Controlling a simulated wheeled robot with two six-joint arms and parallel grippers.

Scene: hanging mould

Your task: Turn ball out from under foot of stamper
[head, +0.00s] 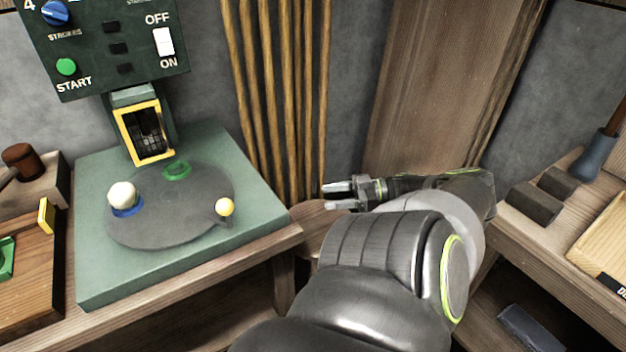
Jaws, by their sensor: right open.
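The stamper (133,97) hangs below a dark green control panel, with a yellow-framed opening at its lower end. Below it lies a grey round turntable (165,222) on a green base. A white ball (122,194) sits on a blue ring (127,211) at the disc's left side, apart from the stamper. An empty green ring (176,170) lies at the disc's back edge, near the stamper's lower end. My right gripper (332,196) is open and empty, right of the base, pointing left. My left gripper is out of view.
The control panel (105,45) has a START button and an ON/OFF switch. Thin wooden poles (280,100) stand behind the base. A wooden block with a mallet (22,160) is at left. A bench with dark blocks (535,202) and a tray (605,240) is at right.

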